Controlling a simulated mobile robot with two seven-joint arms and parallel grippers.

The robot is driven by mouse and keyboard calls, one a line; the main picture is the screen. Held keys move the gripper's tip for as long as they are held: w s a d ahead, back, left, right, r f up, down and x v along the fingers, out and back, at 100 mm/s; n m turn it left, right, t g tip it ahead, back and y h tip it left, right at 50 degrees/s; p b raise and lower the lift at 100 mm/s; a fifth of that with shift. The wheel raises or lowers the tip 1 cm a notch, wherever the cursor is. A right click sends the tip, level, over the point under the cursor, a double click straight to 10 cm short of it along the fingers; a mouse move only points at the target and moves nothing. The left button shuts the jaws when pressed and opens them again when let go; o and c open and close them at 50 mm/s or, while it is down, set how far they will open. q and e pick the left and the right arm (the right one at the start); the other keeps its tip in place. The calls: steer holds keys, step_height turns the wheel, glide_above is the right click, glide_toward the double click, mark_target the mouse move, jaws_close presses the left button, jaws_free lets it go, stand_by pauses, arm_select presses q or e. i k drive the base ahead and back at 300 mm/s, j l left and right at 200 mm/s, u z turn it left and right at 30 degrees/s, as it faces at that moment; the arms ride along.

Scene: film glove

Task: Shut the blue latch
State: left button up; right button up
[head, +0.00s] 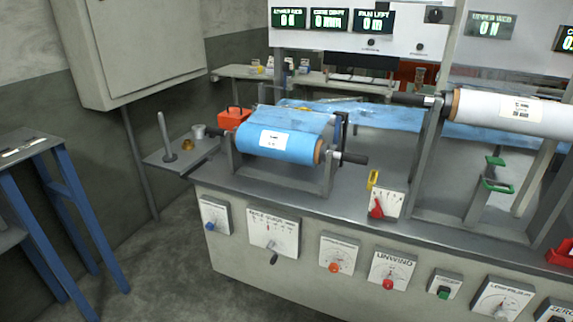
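No part that I can clearly make out as a blue latch shows in the head view. A blue film roll (290,139) with a white label lies across a grey stand (280,181) on the machine's top. A small dark blue piece (338,131) stands by the right end of this roll; it is too small to tell whether it is a latch or whether it is open. Neither of my grippers is in view.
A white roll (515,112) sits higher at the right. A red box (234,118) and a side shelf (181,160) with a peg are left of the blue roll. A blue-legged table (61,185) stands at far left. Between it and the machine the floor is clear.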

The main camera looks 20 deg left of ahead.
mark_target(339, 129)
steer(key=i+j, duration=0.3)
steer(key=i+j+z, duration=0.1)
steer(key=i+j, duration=0.2)
steer(key=j, duration=0.15)
steer(key=i+j, duration=0.25)
steer(key=j, duration=0.15)
steer(key=z, duration=1.2)
steer(key=i+j, duration=0.05)
steer(key=j, duration=0.05)
